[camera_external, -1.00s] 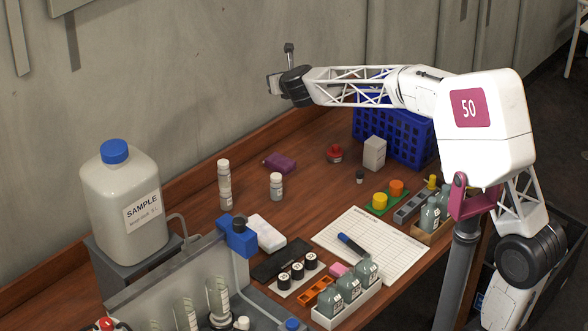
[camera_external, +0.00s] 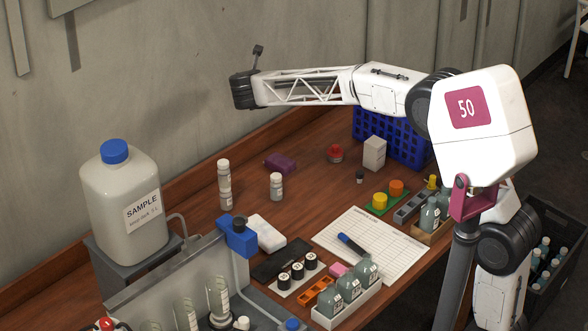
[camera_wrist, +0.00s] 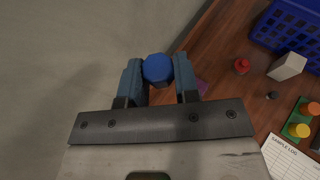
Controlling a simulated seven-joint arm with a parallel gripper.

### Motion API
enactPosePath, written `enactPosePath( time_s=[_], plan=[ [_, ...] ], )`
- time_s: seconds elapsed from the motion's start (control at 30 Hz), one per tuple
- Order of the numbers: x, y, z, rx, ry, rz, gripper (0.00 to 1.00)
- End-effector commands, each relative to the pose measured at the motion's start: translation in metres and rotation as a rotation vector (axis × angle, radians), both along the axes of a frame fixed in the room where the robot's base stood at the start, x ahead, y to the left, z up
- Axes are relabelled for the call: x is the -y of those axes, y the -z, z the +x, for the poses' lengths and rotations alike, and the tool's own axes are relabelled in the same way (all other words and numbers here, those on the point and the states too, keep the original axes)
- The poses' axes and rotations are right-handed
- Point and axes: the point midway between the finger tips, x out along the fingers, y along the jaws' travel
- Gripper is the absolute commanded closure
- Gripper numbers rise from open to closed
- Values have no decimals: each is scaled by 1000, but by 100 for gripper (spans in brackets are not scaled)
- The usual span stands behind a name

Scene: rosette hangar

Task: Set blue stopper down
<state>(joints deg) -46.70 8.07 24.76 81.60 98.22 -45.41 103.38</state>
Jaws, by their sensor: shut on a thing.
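The blue stopper (camera_wrist: 158,69) is a round blue cap, seen between the two fingers of my gripper (camera_wrist: 160,82) in the wrist view. My gripper is shut on it and holds it up in the air near the grey wall, above the back of the wooden table (camera_wrist: 208,55). In the external view the wrist end of my arm is raised at the upper middle. The fingers and the stopper cannot be made out there, hidden behind the dark wrist joint.
A large sample jug (camera_external: 125,205) with a blue cap stands at left. A blue crate (camera_external: 395,135), white box (camera_external: 374,153), red-topped item (camera_external: 334,153), purple item (camera_external: 280,163) and two small vials (camera_external: 276,186) stand on the table. The table between them has bare patches.

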Motion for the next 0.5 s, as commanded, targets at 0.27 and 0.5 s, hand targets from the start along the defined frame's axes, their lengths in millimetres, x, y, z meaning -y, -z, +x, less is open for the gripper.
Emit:
enactPosePath(
  time_s=[0.27, 0.5],
  plan=[
    [-4, 32, -2, -1, 22, -2, 93],
    [-4, 81, -2, -1, 21, -4, 93]
  ],
)
